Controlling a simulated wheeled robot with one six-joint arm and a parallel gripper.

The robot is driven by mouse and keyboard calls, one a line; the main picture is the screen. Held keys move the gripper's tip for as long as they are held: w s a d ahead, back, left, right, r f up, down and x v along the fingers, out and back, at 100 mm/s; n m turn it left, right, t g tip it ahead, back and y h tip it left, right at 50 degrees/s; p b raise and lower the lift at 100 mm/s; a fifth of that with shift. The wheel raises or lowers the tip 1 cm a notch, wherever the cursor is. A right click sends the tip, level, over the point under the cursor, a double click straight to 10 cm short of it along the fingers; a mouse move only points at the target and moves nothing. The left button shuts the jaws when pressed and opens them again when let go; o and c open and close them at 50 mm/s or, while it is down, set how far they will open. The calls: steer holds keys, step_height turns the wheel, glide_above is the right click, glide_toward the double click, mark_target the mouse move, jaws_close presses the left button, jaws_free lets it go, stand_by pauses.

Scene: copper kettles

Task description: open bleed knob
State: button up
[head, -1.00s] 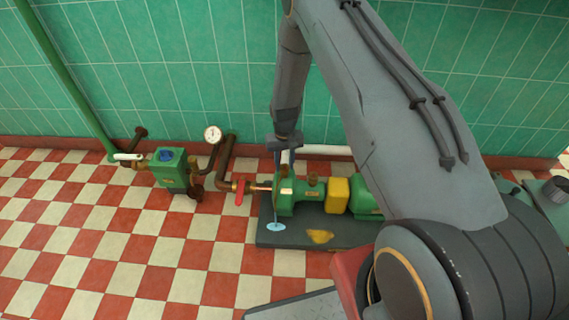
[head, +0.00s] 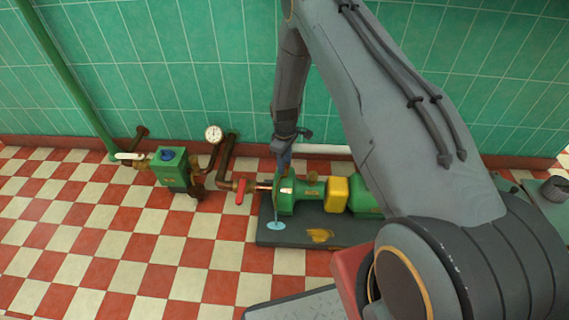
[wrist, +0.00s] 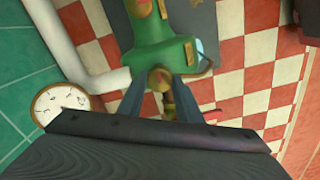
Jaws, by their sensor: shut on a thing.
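The green pump (head: 297,196) stands on a dark base plate (head: 289,238). My gripper (head: 284,166) points down over its left end. In the wrist view, my gripper (wrist: 160,103) has one grey finger on each side of a small brass knob (wrist: 160,78) on top of the pump, and is shut on it. This looks like the bleed knob; in the head view the fingers hide it. The green pump body fills the upper middle of the wrist view (wrist: 158,45).
A yellow coupling guard (head: 337,194) sits right of the pump. Left are a red-handled valve (head: 240,191), copper pipe, a gauge (head: 213,134) and a green box (head: 170,170). A light-blue patch (head: 276,226) lies on the base plate. The checkered floor in front is clear.

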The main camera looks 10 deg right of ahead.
steer(key=shift+n, duration=0.8)
steer(key=o, duration=1)
steer(key=shift+o, duration=0.2)
step_height(320, 180, up, 8)
steer(key=shift+f+p, duration=0.1)
steer(key=shift+p, duration=0.6)
